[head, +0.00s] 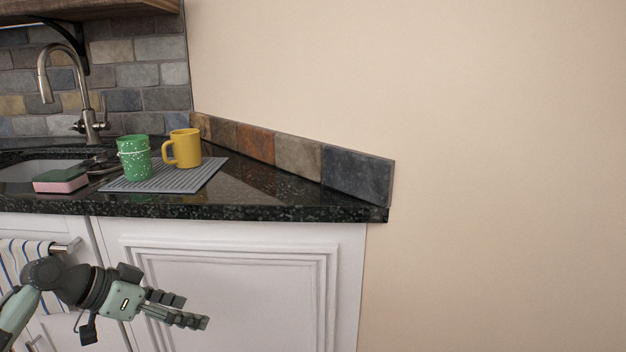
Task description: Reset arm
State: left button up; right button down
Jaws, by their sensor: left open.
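My left gripper (187,309) reaches in from the lower left, below the counter's edge and in front of the white cabinet door (240,285). Its fingers point right, are apart and hold nothing. My right gripper does not show in the head view.
A dark stone counter (270,200) ends at a right corner by a bare wall. On it are a grey ridged mat (185,181) with a green speckled cup (135,160) and yellow mug (184,147), a sponge (61,181), a sink and a faucet (90,110). A striped towel (22,265) hangs below.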

pick_arm(q)
jog(key=s+f+n+y, duration=0.2)
jog(key=s+f, duration=0.3)
jog(key=f, duration=0.8)
jog(key=s+a+f+n+g+y, duration=0.1)
jog(key=s+f+n+y, duration=0.1)
jog(key=s+f, duration=0.6)
jog(key=s+a+f+n+g+y, duration=0.1)
jog(key=s+f+y, duration=0.3)
jog(key=s+f, duration=0.4)
jog(key=s+n, duration=0.1)
jog(key=s, duration=0.2)
jog(key=shift+s+a+f+g, duration=0.15)
jog(key=shift+a+f+g, duration=0.1)
jog(key=shift+a+g, duration=0.15)
